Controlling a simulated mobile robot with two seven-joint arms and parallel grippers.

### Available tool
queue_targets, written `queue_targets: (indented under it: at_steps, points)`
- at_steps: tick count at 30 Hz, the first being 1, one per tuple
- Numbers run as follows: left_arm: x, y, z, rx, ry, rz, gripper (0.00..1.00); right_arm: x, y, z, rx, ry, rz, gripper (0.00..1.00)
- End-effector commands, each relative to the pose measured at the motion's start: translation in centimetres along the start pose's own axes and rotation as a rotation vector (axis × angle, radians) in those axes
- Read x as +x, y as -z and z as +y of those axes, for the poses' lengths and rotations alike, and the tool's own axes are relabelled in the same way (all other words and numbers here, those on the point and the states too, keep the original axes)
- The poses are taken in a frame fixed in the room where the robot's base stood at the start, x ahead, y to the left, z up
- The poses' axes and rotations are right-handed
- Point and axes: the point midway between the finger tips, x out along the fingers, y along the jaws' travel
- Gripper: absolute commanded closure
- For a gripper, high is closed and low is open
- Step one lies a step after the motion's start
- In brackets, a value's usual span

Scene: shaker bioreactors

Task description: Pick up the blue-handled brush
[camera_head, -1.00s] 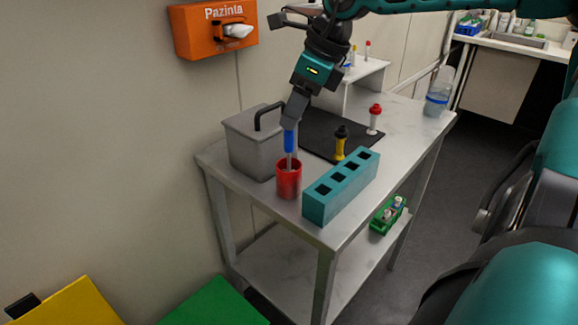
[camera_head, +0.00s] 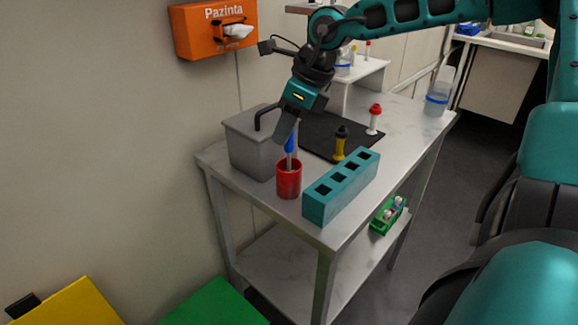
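The blue-handled brush (camera_head: 290,145) stands nearly upright in the red cup (camera_head: 289,180), near the front left of the metal table. Its grey shaft goes down into the cup and its lower end is hidden. My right gripper (camera_head: 286,138) comes down from above, with its fingers at the blue handle and covering part of it. I cannot tell whether the fingers are closed on the handle or only around it. My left gripper is not in view.
A grey lidded box (camera_head: 248,150) stands close behind the cup on the left. A teal block with square holes (camera_head: 318,208) lies to the right. Yellow (camera_head: 340,146) and red-topped (camera_head: 374,120) tools stand by the black mat (camera_head: 318,134).

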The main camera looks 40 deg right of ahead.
Motion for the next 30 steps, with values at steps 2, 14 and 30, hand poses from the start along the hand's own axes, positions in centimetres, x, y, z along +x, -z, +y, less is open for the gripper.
queue_targets:
  at_steps: [2, 14, 30]
  points:
    - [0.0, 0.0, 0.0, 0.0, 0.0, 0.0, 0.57, 0.0, 0.0, 0.0, 0.0, 0.0, 0.0, 0.83]
    - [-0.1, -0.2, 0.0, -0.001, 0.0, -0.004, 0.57, 0.0, 0.0, 0.0, 0.0, 0.0, 0.0, 1.0]
    - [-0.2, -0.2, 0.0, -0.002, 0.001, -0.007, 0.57, -2.4, -1.1, 0.0, 0.0, 0.003, -0.003, 1.0]
